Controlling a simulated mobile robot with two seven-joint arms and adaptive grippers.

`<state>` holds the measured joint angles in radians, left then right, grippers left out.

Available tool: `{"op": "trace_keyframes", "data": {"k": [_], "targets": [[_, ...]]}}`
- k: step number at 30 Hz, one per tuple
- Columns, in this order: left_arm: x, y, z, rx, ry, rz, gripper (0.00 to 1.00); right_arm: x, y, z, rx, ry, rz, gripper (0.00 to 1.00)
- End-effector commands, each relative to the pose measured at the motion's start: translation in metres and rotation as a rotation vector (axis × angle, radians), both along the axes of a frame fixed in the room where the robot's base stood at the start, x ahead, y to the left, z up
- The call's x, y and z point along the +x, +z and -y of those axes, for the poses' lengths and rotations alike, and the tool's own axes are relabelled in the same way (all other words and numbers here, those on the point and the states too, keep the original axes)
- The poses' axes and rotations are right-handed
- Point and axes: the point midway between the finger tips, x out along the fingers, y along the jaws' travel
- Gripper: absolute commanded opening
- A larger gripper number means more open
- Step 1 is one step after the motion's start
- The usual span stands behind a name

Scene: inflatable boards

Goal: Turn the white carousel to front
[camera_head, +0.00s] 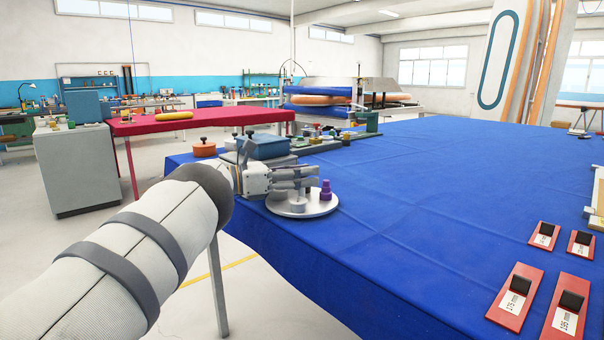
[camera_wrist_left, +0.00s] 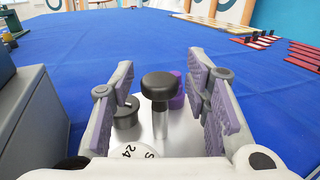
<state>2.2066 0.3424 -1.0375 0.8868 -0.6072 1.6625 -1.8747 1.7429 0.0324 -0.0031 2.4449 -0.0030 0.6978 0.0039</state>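The white carousel (camera_head: 323,208) is a round pale turntable near the left edge of the blue-covered table. A purple piece (camera_head: 326,190) stands on it, and it also shows in the wrist view (camera_wrist_left: 177,91). In the wrist view the carousel (camera_wrist_left: 178,136) carries a black-topped metal knob (camera_wrist_left: 160,86), a dark grey capped piece (camera_wrist_left: 126,113) and a white disc with lettering (camera_wrist_left: 135,151), partly cut off. My left gripper (camera_head: 306,183) is low over the carousel. Its purple-padded fingers (camera_wrist_left: 162,77) are open on either side of the black knob, with gaps visible. My right gripper is out of view.
A blue bin (camera_head: 262,146) and an orange pot (camera_head: 204,149) stand behind my left gripper. Red labelled plates (camera_head: 515,292) lie at the near right. The middle of the blue table (camera_head: 420,190) is clear.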

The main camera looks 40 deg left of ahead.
Motion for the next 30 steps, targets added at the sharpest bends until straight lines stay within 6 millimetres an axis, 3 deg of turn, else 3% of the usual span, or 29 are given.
{"op": "trace_keyframes", "data": {"k": [8, 11, 21, 30], "targets": [[-0.002, 0.001, -0.002, 0.000, 0.002, 0.001, 0.45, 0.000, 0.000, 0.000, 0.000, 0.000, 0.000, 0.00], [-0.014, 0.000, -0.011, 0.001, 0.005, 0.001, 0.45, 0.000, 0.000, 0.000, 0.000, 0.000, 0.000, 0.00], [-0.086, 0.000, -0.058, -0.001, 0.003, 0.001, 0.45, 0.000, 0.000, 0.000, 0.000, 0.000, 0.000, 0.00], [-0.100, 0.000, -0.067, 0.000, 0.001, 0.000, 0.45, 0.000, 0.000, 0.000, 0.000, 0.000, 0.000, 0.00]]}}
